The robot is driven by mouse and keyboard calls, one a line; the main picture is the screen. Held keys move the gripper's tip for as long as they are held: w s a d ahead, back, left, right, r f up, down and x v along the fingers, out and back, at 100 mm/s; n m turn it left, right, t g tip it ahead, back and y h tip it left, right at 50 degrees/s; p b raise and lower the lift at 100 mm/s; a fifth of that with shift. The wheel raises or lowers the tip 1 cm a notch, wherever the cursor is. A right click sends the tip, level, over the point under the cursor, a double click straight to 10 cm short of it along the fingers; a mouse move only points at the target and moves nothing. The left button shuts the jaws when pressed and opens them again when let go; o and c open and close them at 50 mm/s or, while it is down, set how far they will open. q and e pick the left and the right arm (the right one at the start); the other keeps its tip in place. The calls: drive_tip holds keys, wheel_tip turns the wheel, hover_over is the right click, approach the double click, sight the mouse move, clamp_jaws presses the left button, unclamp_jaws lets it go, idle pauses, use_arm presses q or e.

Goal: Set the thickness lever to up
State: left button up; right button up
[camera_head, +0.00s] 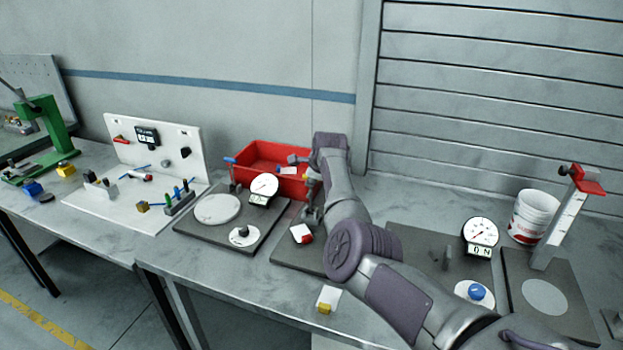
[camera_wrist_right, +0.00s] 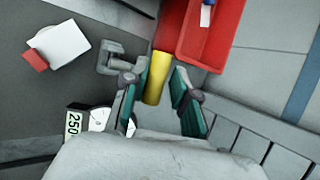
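A yellow cylindrical handle (camera_wrist_right: 157,80) shows in the right wrist view, beside a grey metal bracket (camera_wrist_right: 112,58). It appears to be the thickness lever, but its setting cannot be made out. My left gripper is in no view.
A red bin (camera_wrist_right: 224,52) lies close beyond the fingers. A dial gauge (camera_head: 264,188), a white-and-red block (camera_head: 301,234) and a dark base plate (camera_head: 285,253) are close by. Another gauge (camera_head: 480,232), a bucket (camera_head: 534,216) and a red-topped stand (camera_head: 560,225) are at the right.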

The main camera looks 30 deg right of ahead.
drive_tip(key=shift+f, duration=0.1)
drive_tip(key=v, duration=1.2)
idle(0.4)
